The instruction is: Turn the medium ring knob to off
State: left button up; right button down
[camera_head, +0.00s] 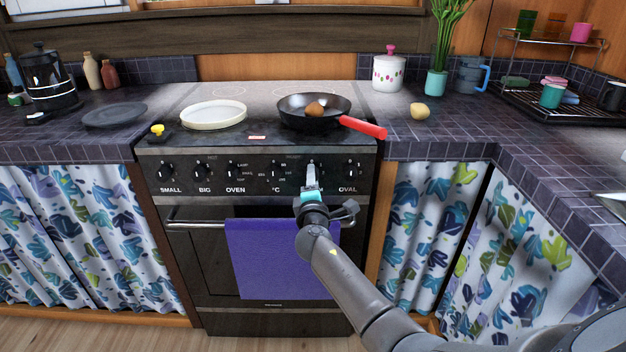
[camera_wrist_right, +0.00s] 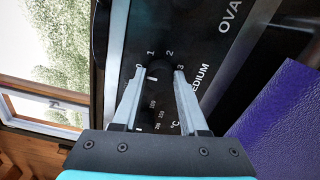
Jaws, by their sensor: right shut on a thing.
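The medium ring knob (camera_wrist_right: 160,68) is a dark round knob on the stove's black control panel (camera_head: 217,172), above the word MEDIUM. My right gripper (camera_head: 312,173) reaches the panel from below right and covers most of this knob in the head view. In the right wrist view its two fingers (camera_wrist_right: 157,82) are on either side of the knob, shut on it. The scale digits 0, 1, 2 and 3 show around the knob. A short white mark shows on it, but I cannot tell surely which digit it points to. My left gripper is not in view.
An oval knob (camera_head: 349,169) is close on the right, and a °C knob (camera_head: 276,171) on the left. A purple towel (camera_head: 265,260) hangs from the oven handle. A frying pan (camera_head: 292,113) with a red handle stands on the cooktop above, beside a white dish (camera_head: 213,115).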

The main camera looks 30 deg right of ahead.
jog(key=shift+r, duration=0.2)
jog(key=shift+c, duration=2.2)
grip_release()
jog(key=shift+f, duration=0.15)
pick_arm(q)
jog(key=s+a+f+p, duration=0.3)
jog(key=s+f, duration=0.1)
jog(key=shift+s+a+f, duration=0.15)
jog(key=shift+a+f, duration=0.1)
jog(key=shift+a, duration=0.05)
pick_arm(e)
jog(key=v, duration=1.5)
jog(key=shift+a+f, duration=0.1)
jog(key=shift+a, duration=0.05)
